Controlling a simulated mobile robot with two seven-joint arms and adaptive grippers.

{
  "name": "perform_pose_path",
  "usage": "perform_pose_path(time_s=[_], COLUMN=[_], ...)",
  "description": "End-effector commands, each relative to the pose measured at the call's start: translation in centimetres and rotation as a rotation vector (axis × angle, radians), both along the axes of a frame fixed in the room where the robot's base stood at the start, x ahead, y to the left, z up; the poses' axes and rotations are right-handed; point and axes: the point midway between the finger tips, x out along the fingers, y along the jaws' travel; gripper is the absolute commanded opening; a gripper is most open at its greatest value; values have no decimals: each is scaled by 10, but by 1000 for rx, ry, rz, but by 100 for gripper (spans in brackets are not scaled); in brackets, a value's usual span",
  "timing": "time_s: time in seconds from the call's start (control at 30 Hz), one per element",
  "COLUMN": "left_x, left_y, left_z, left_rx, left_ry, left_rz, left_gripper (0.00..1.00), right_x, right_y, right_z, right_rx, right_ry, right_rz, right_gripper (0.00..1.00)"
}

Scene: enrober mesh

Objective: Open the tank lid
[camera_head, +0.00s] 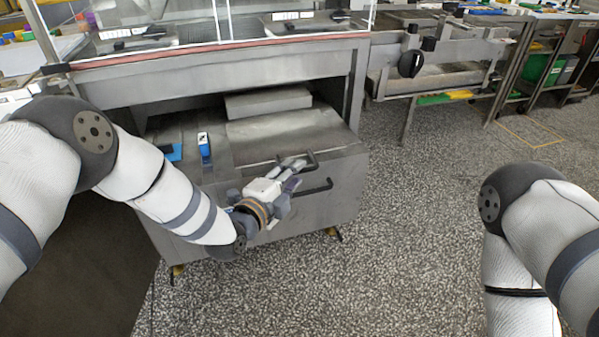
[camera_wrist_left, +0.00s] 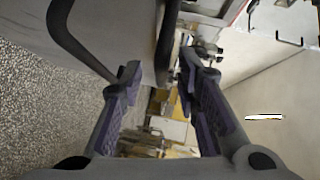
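The grey steel tank (camera_head: 250,212) stands low under the machine, with its flat metal lid (camera_head: 290,136) on top, looking closed. One dark bar handle (camera_head: 310,161) sits by the lid's front edge, and a second handle (camera_head: 318,188) is on the tank front just below. My left gripper (camera_head: 295,168) is at these handles, by the lid's front edge. In the left wrist view its purple-padded fingers (camera_wrist_left: 165,105) are spread apart. A dark bar (camera_wrist_left: 85,50) runs behind one finger, and a grey bar (camera_wrist_left: 165,45) lies between them; contact cannot be told. My right gripper is out of view.
A blue-and-white bottle-like item (camera_head: 204,148) and a blue item (camera_head: 171,152) are on the left of the tank top. The machine frame (camera_head: 220,70) overhangs the back of the tank. Speckled floor (camera_head: 410,220) is clear to the right.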

Motion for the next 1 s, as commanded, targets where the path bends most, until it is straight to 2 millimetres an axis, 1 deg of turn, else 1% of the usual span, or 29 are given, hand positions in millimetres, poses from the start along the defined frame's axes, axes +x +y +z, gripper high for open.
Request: perform_pose_path(time_s=[0.03,0.17,0.43,0.47,0.5,0.57,0.87,1.0], left_x=[6,17,20,20,20,20,20,26], left_y=[-4,-9,-10,-10,-10,-10,-10,-10], left_z=[-7,-5,-2,-2,-2,-2,-1,7], left_rx=[-1,-1,-1,-1,-1,-1,-2,-10], left_ry=[5,2,0,0,0,0,2,24], left_rz=[1,1,0,0,0,0,0,1], left_gripper=[30,30,30,23,14,0,0,0], right_x=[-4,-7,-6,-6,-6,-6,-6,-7], right_y=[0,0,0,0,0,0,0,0], right_z=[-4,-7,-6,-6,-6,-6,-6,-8], right_rx=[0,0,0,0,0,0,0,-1], right_ry=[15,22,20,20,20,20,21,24], right_rz=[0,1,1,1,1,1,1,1], right_gripper=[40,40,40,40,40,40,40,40])
